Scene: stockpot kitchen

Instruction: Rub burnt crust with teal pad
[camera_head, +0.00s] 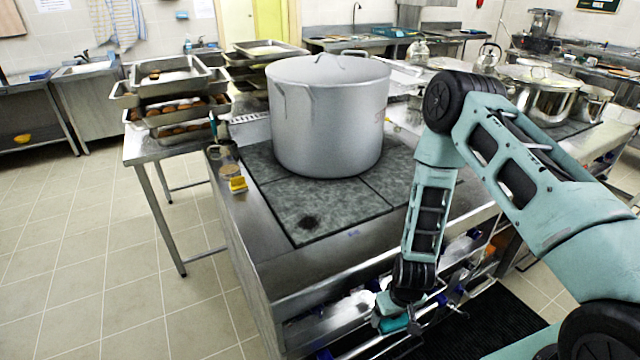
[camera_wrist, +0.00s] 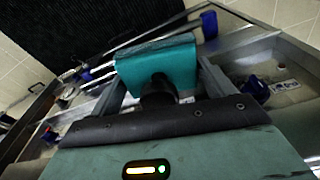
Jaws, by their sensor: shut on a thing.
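The burnt crust (camera_head: 309,222) is a small dark patch on the front left stone plate of the stove top (camera_head: 330,205). My gripper (camera_head: 392,322) hangs low in front of the stove's front edge, below the top and to the right of the crust. It is shut on the teal pad (camera_head: 396,325). In the wrist view the teal pad (camera_wrist: 158,66) stands between the fingers, on a dark round handle. The crust is not in the wrist view.
A large lidded stockpot (camera_head: 328,115) stands on the stove behind the crust. A yellow block (camera_head: 238,184) and a glass jar (camera_head: 226,160) sit at the left edge. Stacked trays (camera_head: 175,100) stand farther left. Pipes and blue knobs run below the front edge.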

